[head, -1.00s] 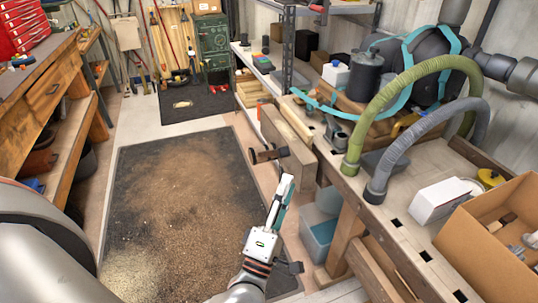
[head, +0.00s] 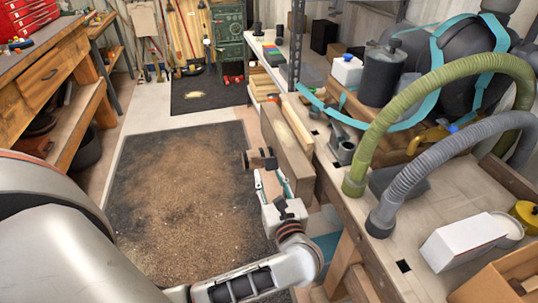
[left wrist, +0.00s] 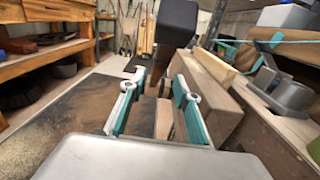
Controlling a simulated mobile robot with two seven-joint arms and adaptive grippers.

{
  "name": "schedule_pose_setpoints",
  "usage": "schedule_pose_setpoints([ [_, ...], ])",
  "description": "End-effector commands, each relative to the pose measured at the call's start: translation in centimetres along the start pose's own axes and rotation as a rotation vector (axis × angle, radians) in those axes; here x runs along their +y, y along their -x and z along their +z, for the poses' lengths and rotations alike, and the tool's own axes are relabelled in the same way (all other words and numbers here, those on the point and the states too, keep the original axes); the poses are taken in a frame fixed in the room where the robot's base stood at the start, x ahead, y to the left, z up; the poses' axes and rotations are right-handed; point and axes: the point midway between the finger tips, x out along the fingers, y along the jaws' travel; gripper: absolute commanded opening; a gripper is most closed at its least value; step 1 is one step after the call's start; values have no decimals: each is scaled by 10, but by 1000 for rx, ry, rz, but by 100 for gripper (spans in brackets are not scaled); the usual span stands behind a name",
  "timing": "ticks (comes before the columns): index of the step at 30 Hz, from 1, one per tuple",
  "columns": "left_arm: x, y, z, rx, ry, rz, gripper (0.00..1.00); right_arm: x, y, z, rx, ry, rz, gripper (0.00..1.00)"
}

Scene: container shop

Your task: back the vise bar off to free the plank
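The vise's wooden jaw (head: 287,145) is at the bench's left edge, and it also shows in the left wrist view (left wrist: 214,108). A pale plank (head: 297,124) stands along the jaw's bench side; it also shows in the left wrist view (left wrist: 213,66). The vise bar (head: 259,159), with dark ends, sticks out from the jaw's front. In the left wrist view its black end (left wrist: 178,24) looms close above the fingers. My left gripper (head: 271,177) is open just below the bar, its teal and white fingers (left wrist: 156,98) apart. I cannot tell whether they touch the bar. My right gripper is out of view.
The bench (head: 403,228) on the right carries a green hose (head: 440,75), a grey hose (head: 425,165), a white box (head: 462,240) and a cardboard box (head: 505,280). A dark mat (head: 180,195) covers open floor to the left. A wooden workbench (head: 60,75) stands at far left.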

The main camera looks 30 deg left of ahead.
Motion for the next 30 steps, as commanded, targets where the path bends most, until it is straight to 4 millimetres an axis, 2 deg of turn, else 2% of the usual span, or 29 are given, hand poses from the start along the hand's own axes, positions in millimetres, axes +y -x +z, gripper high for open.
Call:
schedule_pose_setpoints([
  [7,1,-34,1,-5,-1,2,32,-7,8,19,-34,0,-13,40],
  [15,1,-68,0,-2,-1,1,32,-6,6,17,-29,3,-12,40],
  [26,1,-75,0,0,-1,1,32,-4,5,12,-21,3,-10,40],
  [27,1,-75,0,-1,-1,1,29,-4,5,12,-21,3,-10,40],
  [30,1,-75,0,-1,-1,1,3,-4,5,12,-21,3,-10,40],
])
